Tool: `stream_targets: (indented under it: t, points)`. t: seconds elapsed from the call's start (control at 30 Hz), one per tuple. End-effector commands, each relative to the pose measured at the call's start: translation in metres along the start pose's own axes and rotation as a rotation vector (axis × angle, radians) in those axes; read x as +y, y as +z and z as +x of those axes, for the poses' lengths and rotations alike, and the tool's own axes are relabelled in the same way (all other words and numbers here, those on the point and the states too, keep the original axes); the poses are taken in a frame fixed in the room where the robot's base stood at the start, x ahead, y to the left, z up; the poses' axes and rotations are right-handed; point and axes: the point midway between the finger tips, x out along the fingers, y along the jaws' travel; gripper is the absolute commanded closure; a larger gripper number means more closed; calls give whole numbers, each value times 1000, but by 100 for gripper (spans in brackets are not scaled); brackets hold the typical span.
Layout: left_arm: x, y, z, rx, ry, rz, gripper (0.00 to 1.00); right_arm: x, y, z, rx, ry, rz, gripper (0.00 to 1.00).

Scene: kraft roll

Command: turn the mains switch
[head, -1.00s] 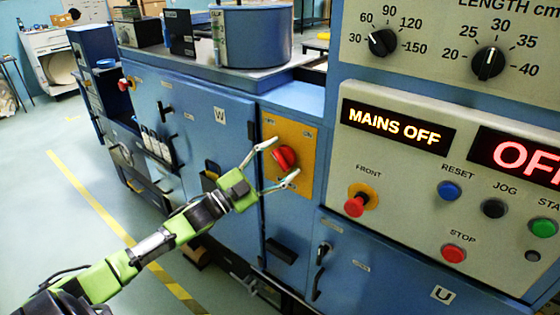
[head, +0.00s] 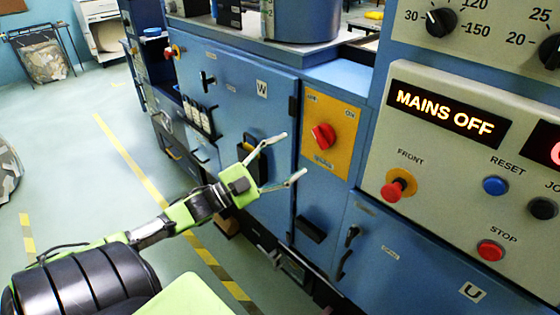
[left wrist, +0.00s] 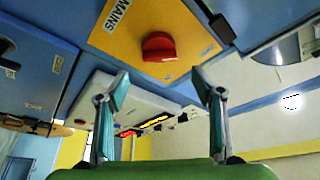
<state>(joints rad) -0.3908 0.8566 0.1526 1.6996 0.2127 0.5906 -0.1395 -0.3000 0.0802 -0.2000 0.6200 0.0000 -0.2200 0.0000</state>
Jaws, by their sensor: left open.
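The mains switch is a red rotary knob (head: 323,136) on a yellow plate (head: 343,125) on the blue cabinet front. The knob and the plate marked MAINS also show in the left wrist view (left wrist: 158,46). My left gripper (head: 294,155) is open and empty, to the left of the knob and a little below it in the head view, apart from it. In the left wrist view both fingers (left wrist: 163,88) are spread with the knob ahead, above the gap between them. The display (head: 445,112) reads MAINS OFF. My right gripper is not in view.
Right of the switch is a control panel with a red front button (head: 397,186), a blue reset button (head: 495,186) and a red stop button (head: 490,250). A blue door marked W (head: 240,110) is to the left.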

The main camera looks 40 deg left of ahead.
Motion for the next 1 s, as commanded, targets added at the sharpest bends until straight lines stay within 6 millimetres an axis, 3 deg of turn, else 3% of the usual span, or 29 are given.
stream_targets:
  t: [0.23,0.83,0.93,1.0]
  points:
    - [0,0,-20,-1,0,0,39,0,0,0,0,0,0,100]
    - [0,0,-22,-1,-1,0,39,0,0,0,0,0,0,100]
    - [3,9,-25,-24,-3,-8,39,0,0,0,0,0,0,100]
    - [10,29,-33,-74,-6,-23,39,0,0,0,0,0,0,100]
